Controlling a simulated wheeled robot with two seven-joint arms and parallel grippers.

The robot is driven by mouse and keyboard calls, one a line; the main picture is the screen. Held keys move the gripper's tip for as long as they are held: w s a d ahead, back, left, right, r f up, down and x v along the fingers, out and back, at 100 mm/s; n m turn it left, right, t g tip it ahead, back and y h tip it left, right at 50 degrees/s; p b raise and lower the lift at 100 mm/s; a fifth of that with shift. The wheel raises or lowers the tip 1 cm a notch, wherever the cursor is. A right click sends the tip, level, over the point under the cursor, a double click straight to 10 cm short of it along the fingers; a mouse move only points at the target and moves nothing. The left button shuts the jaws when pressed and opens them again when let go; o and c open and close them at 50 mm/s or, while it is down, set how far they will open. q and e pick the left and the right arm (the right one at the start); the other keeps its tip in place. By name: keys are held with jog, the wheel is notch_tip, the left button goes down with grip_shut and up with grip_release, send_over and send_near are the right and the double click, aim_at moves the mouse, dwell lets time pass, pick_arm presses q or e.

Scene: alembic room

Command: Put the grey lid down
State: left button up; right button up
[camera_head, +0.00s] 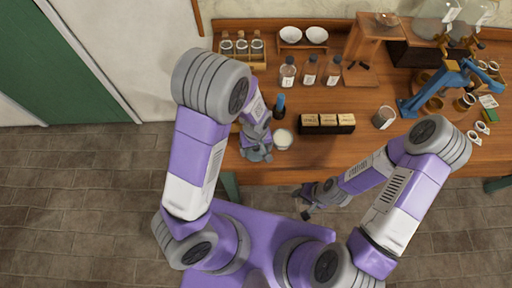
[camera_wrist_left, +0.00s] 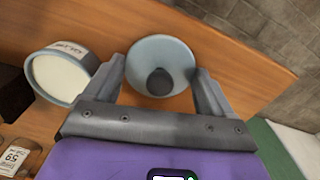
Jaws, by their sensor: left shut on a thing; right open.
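In the left wrist view, the round grey lid (camera_wrist_left: 148,52) with a dark knob sits between the fingers of my left gripper (camera_wrist_left: 160,85), which is shut on it. I cannot tell whether the lid touches the wooden table (camera_wrist_left: 215,50). An open jar (camera_wrist_left: 62,76) with pale contents and a label stands beside it, apart from the lid. In the head view, my left gripper (camera_head: 258,153) is at the table's front edge, just left of the jar (camera_head: 282,139); the lid is mostly hidden there. My right gripper (camera_head: 306,204) is open and empty, in front of the table.
A dark bottle with a blue tip (camera_head: 279,106) stands behind the jar. A row of dark boxes (camera_head: 327,124) lies to its right, then a small glass jar (camera_head: 383,117). The table front between boxes and edge is clear.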

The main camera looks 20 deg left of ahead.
pick_arm(q)
jog(key=shift+f, duration=0.1)
jog(key=o, duration=0.8)
jog(key=shift+o, duration=0.2)
jog(key=shift+r, duration=0.4)
notch_tip(320, 180, up, 12)
jog(key=p, duration=0.3)
jog(key=shift+f, duration=0.2)
